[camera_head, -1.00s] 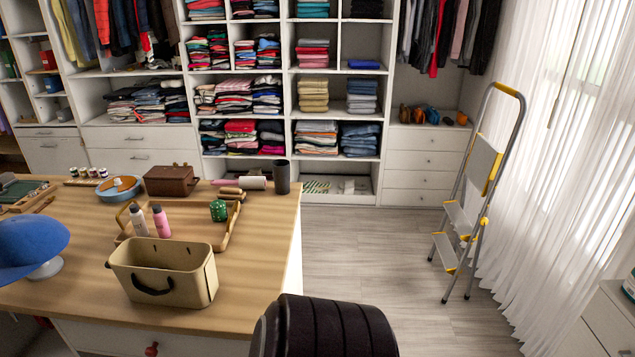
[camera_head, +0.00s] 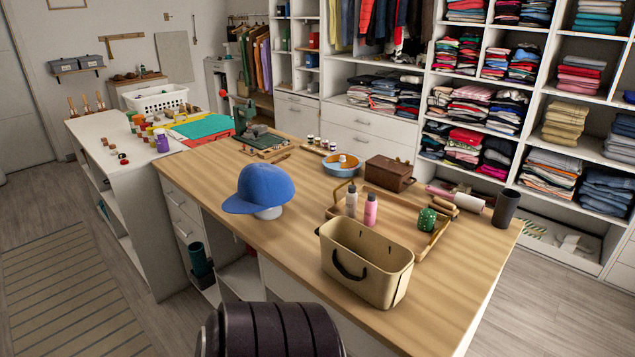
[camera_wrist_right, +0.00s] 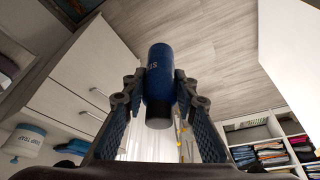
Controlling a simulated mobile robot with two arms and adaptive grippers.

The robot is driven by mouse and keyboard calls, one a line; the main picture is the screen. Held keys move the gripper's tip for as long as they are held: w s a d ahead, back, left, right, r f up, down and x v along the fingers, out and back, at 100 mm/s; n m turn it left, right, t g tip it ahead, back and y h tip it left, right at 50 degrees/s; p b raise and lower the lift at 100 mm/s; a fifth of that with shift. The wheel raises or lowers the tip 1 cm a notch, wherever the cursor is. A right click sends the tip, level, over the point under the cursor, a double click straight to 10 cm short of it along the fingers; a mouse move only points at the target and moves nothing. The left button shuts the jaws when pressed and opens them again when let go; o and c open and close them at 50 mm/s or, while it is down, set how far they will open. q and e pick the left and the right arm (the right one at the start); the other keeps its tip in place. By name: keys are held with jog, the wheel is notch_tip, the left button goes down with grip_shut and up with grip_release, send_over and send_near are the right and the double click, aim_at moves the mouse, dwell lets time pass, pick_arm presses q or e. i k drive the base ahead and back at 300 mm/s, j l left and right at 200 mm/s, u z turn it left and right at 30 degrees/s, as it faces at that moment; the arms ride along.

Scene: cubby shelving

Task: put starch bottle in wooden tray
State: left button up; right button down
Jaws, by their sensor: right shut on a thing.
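My right gripper (camera_wrist_right: 160,88) is shut on the blue starch bottle (camera_wrist_right: 159,75) in the right wrist view. The bottle is held between the two fingers, with pale lettering on its side and a dark end toward the camera. The wooden tray (camera_head: 397,215) lies on the wooden-topped table in the head view. My left gripper is not in view, and the right one shows only in the wrist view.
The beige bin (camera_head: 366,264) stands directly in front of the tray. A blue cap (camera_head: 260,188), a brown case (camera_head: 389,173) and a dark cup (camera_head: 505,208) are around it on the table (camera_head: 300,236). Shelving with folded clothes lines the back.

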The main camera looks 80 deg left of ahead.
aim_at(389, 233)
jog(key=u, duration=1.7)
